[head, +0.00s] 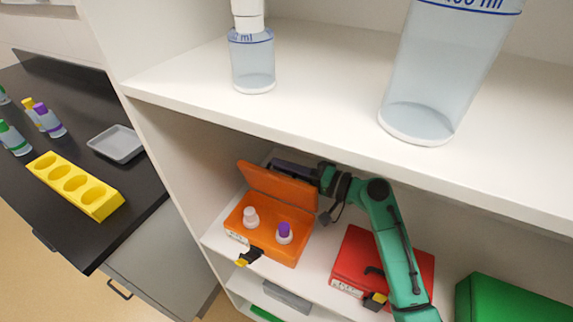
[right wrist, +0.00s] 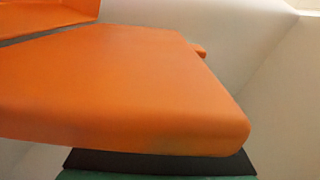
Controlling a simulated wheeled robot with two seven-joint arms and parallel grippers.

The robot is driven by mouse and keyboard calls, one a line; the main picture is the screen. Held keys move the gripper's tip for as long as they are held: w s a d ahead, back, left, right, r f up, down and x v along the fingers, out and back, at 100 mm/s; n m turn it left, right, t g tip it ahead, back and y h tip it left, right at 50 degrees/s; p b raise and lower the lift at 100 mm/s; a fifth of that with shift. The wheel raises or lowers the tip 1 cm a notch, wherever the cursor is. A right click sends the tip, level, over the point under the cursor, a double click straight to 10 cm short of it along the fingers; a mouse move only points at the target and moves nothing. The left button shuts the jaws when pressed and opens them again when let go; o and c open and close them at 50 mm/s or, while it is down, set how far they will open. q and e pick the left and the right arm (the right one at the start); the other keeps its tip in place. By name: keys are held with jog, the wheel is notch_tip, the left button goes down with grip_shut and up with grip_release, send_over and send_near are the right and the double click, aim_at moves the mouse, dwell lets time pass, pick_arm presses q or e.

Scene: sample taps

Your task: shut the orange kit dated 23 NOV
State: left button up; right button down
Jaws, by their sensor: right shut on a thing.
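The orange kit (head: 262,252) stands open on the shelf below the large bottles. Its lid (head: 278,186) is raised and leans at the back. A white-capped bottle (head: 250,217) and a purple-capped bottle (head: 285,233) stand inside. A pale label (head: 236,237) is on its front, too small to read, and a black and yellow latch (head: 249,257) hangs at the front. My right gripper (head: 318,182) is at the lid's right edge, shut on the lid; its fingertips are largely hidden. In the right wrist view the orange lid (right wrist: 120,90) fills the middle. My left gripper is not in view.
A closed red kit (head: 352,262) stands right of the orange one, under my right arm, with a green box (head: 510,300) farther right. The upper shelf (head: 320,75) overhangs both kits. A dark counter (head: 100,225) with a yellow rack (head: 75,185) is at left.

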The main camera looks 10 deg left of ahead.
jog(key=shift+s+a, duration=0.1)
jog(key=shift+s, duration=0.15)
jog(key=c, duration=0.9)
grip_release()
jog(key=b+v, duration=0.5)
jog(key=v, duration=0.9)
jog(key=shift+s+d+r, duration=0.1)
jog(key=shift+d+r, duration=0.05)
jog(key=shift+d, duration=0.1)
